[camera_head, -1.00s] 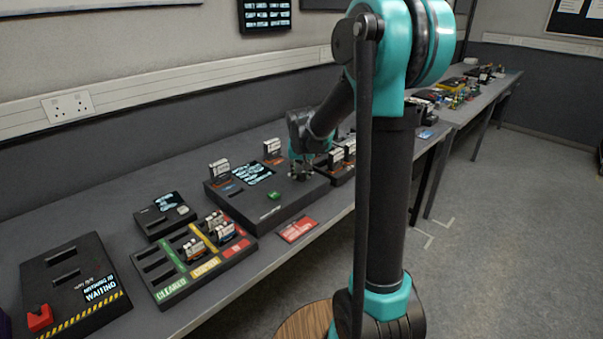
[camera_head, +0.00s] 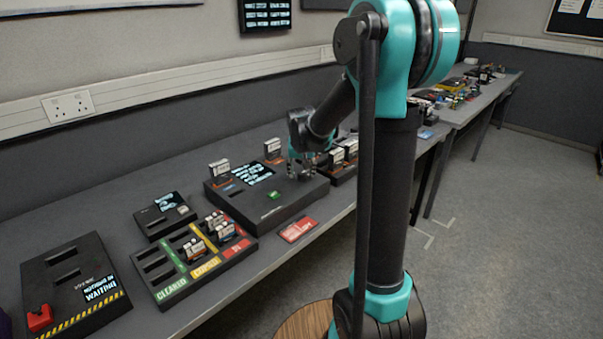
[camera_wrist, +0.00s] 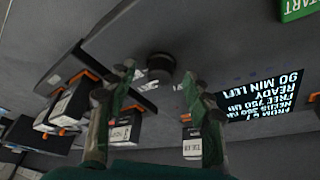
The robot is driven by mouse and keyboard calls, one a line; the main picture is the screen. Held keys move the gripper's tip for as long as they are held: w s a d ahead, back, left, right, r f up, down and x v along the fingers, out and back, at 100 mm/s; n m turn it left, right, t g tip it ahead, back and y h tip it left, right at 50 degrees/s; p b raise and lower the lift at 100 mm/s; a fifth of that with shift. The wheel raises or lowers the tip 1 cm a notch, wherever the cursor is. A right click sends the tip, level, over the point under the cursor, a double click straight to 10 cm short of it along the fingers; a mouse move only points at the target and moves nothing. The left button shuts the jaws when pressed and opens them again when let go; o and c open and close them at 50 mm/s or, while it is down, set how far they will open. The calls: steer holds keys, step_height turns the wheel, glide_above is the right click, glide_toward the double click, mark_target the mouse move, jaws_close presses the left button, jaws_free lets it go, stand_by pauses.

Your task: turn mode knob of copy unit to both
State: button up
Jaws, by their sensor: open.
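The copy unit (camera_head: 265,208) is a flat dark box on the bench with a lit text screen (camera_head: 251,174) and a green start button (camera_head: 274,195). In the wrist view its screen (camera_wrist: 265,105) reads upside down, with "READY" and "90 MIN LEFT". The mode knob (camera_wrist: 160,66) is a round dark knob in the wrist view, just beyond and between my fingertips. My gripper (camera_head: 301,172) is over the right part of the unit, pointing down. In the wrist view my gripper (camera_wrist: 160,82) is open, with a finger on each side of the knob; contact cannot be told. The knob's setting is unreadable.
A cartridge (camera_head: 219,168) and another (camera_head: 272,148) stand at the unit's back edge. A rack of cartridges (camera_head: 343,174) is close on the right. A sorting tray (camera_head: 172,292) and a red card (camera_head: 297,230) lie in front.

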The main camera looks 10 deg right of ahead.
steer(key=v, duration=1.1)
steer(key=shift+r, duration=0.2)
steer(key=shift+s, duration=0.1)
